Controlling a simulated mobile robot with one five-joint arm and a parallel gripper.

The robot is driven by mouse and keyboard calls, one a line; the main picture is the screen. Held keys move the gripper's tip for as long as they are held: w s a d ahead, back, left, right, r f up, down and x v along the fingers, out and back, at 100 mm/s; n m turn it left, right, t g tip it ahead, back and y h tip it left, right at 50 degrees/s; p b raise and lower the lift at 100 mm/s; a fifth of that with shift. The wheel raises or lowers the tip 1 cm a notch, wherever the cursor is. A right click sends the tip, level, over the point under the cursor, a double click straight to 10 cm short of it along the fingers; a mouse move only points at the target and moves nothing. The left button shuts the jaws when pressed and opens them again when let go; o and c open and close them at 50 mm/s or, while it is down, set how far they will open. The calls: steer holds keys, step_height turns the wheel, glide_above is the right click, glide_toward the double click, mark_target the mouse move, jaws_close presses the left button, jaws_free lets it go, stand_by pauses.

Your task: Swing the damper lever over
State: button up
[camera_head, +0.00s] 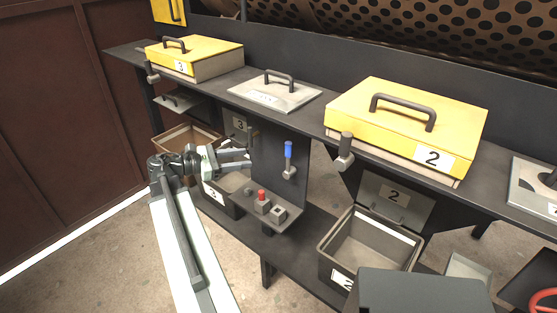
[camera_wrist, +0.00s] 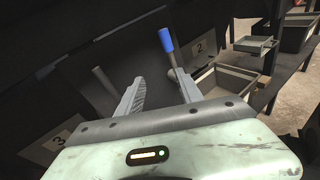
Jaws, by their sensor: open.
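A lever with a blue handle (camera_head: 288,149) stands upright on a dark panel below the bench, in the middle of the head view. In the wrist view its blue grip (camera_wrist: 166,40) shows beyond the right finger, which overlaps the lower end of its shaft. A second, dark grey lever (camera_wrist: 104,80) leans beyond the left finger in the wrist view. My gripper (camera_wrist: 157,78) is open, with nothing visible between its fingers. In the head view my gripper (camera_head: 244,155) is left of the blue-handled lever, its fingertips partly hard to make out against the dark panel.
A small shelf with a red button (camera_head: 262,195) sits below the lever. Yellow lids marked 3 (camera_head: 205,54) and 2 (camera_head: 400,112) lie on the bench above. An open bin (camera_head: 330,258) stands to the right, and the drum is behind.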

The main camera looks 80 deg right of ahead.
mark_target(290, 158)
steer(key=s+d+r+g, duration=0.1)
steer(key=s+d, duration=0.1)
steer(key=s, duration=0.4)
steer(key=s+d+r+g, duration=0.1)
steer(key=s+d, duration=0.2)
steer(key=s, duration=0.3)
steer(key=shift+r+y, duration=0.3)
steer(key=shift+r, duration=0.05)
jaws_close()
stand_by(0.7)
